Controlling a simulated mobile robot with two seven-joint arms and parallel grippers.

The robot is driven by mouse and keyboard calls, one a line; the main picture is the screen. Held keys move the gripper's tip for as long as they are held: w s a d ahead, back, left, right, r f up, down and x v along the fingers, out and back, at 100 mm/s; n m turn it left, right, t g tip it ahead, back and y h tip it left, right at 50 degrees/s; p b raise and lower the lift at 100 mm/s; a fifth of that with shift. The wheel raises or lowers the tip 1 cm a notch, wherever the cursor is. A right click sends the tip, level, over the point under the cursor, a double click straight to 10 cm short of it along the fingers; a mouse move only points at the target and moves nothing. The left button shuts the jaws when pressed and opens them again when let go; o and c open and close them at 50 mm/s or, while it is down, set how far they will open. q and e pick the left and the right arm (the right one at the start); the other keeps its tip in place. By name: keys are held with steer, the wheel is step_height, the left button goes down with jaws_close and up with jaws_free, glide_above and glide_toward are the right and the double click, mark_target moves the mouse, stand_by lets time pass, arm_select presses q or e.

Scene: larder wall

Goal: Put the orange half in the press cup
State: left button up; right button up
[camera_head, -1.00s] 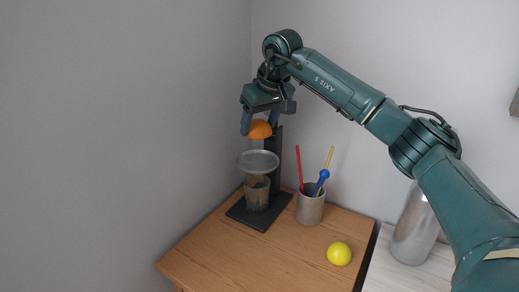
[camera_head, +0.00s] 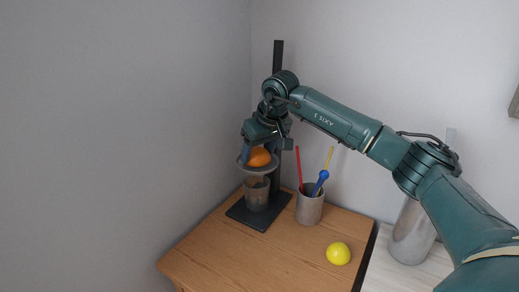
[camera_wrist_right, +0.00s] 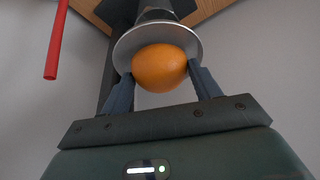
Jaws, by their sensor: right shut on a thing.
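The orange half (camera_head: 259,157) is between the fingers of my right gripper (camera_head: 260,156), which is shut on it. In the right wrist view the orange half (camera_wrist_right: 160,68) shows rounded between both fingertips (camera_wrist_right: 160,85). The press cup (camera_head: 246,169) is a grey metal dish on the dark press stand (camera_head: 278,60). The orange half is at the dish, overlapping it in the head view; whether it touches cannot be told. In the right wrist view the press cup's rim (camera_wrist_right: 126,47) shows behind the orange half. My left gripper is not in view.
A glass (camera_head: 257,196) stands under the cup on the press base (camera_head: 246,216). A grey holder (camera_head: 309,209) with red, blue and yellow sticks stands to the right. A metal cylinder (camera_head: 411,234) stands at the right.

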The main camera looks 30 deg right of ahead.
steer(key=shift+f, duration=0.4)
steer(key=o, duration=1)
steer(key=shift+o, duration=0.2)
steer(key=shift+r, duration=0.25)
steer(key=v, duration=1.2)
steer(key=shift+r+b, duration=0.45)
steer(key=shift+w, duration=0.1)
